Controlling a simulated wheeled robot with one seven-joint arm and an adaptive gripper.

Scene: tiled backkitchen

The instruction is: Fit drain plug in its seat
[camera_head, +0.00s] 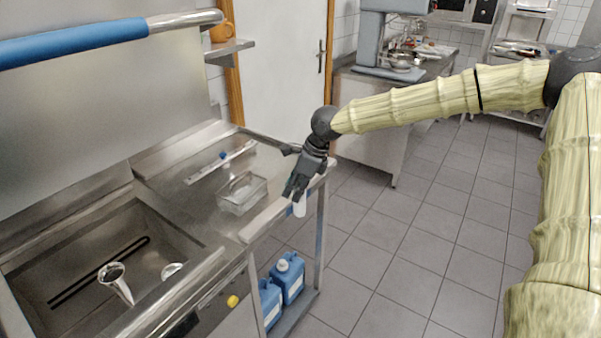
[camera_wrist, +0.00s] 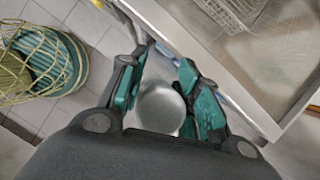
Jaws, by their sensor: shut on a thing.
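My gripper (camera_head: 297,188) is shut on a pale, round-topped piece, which looks like the drain plug (camera_head: 300,207). It hangs below the fingers, beside the counter's front edge. In the wrist view the plug (camera_wrist: 160,107) shows as a smooth grey round top between the teal finger pads; its lower part is hidden. The sink basin (camera_head: 60,262) is at the lower left, well away from my gripper. In it are a shiny funnel-shaped metal piece (camera_head: 115,282) and a small round bright piece (camera_head: 172,270). I cannot make out the plug's seat for certain.
A clear tray or basket (camera_head: 242,194) and a bar with a blue knob (camera_head: 221,163) sit on the steel counter (camera_head: 200,208). Blue canisters (camera_head: 288,277) stand on the shelf below. Tiled floor to the right is clear.

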